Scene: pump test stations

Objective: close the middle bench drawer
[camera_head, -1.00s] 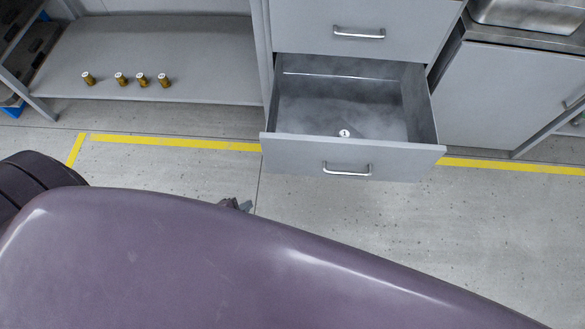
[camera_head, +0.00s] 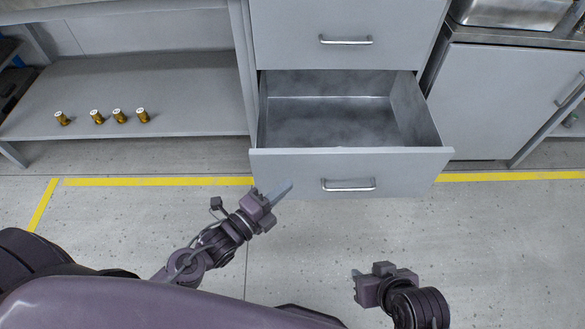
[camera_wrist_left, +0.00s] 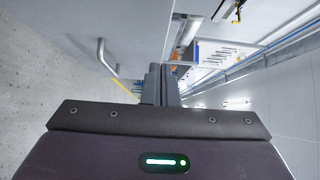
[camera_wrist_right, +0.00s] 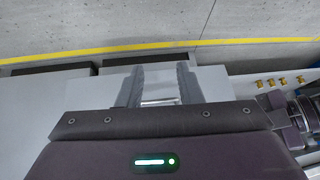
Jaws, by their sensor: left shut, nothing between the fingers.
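The open bench drawer (camera_head: 350,170) is pulled well out of the grey cabinet, with a bar handle (camera_head: 349,185) on its front. Its visible floor is bare; the part just behind the front panel is hidden. My left gripper (camera_head: 283,189) is shut and empty, in front of the drawer's left front corner; I cannot tell whether it touches the panel. A bar handle (camera_wrist_left: 104,62) shows left of its fingers (camera_wrist_left: 160,85) in the left wrist view. My right gripper (camera_head: 358,273) is lower, nearer me and apart from the drawer. Its fingers (camera_wrist_right: 160,86) are spread, with nothing gripped.
A closed drawer (camera_head: 345,35) is above the open one. Several brass-coloured cylinders (camera_head: 97,117) stand on the low shelf (camera_head: 180,95) at left. A closed cabinet (camera_head: 500,100) is at right. A yellow floor line (camera_head: 150,181) runs past; the floor in front is clear.

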